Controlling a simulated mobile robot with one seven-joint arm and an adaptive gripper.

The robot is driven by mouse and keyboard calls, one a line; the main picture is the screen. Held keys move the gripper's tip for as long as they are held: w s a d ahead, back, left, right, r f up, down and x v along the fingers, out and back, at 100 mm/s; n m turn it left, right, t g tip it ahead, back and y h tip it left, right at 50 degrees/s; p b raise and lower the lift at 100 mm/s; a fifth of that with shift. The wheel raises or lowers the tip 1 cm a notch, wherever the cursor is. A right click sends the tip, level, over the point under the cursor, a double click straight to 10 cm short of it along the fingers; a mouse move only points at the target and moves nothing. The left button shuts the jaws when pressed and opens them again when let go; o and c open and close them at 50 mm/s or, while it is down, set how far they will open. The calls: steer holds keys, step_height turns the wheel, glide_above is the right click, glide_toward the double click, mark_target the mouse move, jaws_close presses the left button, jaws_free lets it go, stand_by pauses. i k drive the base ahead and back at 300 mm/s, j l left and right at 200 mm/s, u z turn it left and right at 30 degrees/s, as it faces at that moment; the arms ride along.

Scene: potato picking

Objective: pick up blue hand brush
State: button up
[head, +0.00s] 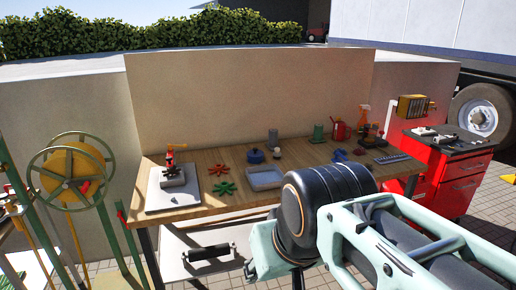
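A small blue object (340,155) lies on the right half of the wooden workbench (222,207). It may be the blue hand brush, but it is too small to be sure. A darker blue, rounded, pot-like object (256,156) sits near the bench's middle, with a small blue piece beside it. My arm's pale green and black links fill the lower right, in front of the bench's front right part. My gripper does not show, so its hold is unseen.
A red tool cabinet (450,185) stands right; a wheeled frame (72,172) stands left. A wall backs the bench.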

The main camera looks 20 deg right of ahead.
mark_target(336, 160)
steer(key=i+l+z, duration=0.2)
steer(key=i+l, duration=0.2)
steer(key=i+l+z, duration=0.2)
steer(key=i+l, duration=0.25)
steer(key=i+l+z, duration=0.2)
steer(key=i+l, duration=0.2)
steer(key=i+l+z, duration=0.25)
steer(key=i, duration=0.35)
steer(key=i+l+z, duration=0.2)
steer(key=i, duration=0.3)
steer(key=i+j+z, duration=0.1)
steer(key=i+j, duration=0.1)
